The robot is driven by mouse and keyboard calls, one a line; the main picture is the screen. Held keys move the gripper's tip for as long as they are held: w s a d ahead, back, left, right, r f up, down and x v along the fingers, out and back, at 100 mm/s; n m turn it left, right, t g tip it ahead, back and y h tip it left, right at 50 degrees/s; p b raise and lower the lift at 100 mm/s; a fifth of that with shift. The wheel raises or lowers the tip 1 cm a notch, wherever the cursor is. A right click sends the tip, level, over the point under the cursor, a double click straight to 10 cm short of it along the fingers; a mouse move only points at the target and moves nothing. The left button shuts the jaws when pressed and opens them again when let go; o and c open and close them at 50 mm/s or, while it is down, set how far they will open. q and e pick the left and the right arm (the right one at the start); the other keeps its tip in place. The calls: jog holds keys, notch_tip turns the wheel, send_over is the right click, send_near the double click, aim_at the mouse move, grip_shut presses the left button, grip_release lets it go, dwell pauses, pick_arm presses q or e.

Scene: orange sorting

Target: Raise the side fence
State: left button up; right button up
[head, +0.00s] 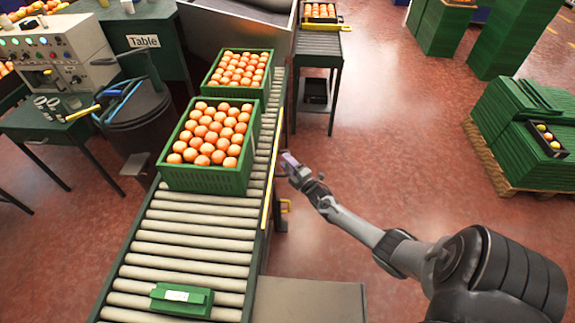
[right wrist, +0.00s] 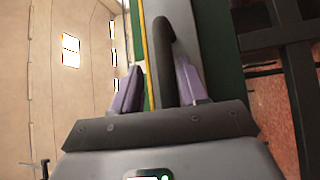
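The side fence shows as a long yellow strip (head: 272,178) along the right edge of the roller conveyor (head: 190,246). My right gripper (head: 288,163) is just to the right of this strip, about level with the nearer orange crate. In the right wrist view, its two purple fingers (right wrist: 156,92) stand apart. A dark curved bar (right wrist: 168,55) lies between them, nearer the right finger, with a visible gap to the left finger. The yellow strip also shows in the right wrist view (right wrist: 147,50), beside the bar. Whether the bar belongs to the fence is unclear. My left gripper is not in view.
Two green crates of oranges, a nearer one (head: 207,181) and a farther one (head: 238,88), sit on the rollers. A green box (head: 181,299) lies at the near end.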

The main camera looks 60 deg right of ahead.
jog(key=shift+f, duration=0.1)
jog(key=shift+s+a, duration=0.1)
jog(key=shift+s, duration=0.15)
jog(key=p+v, duration=0.3)
jog(key=v, duration=0.7)
jog(key=shift+s, duration=0.1)
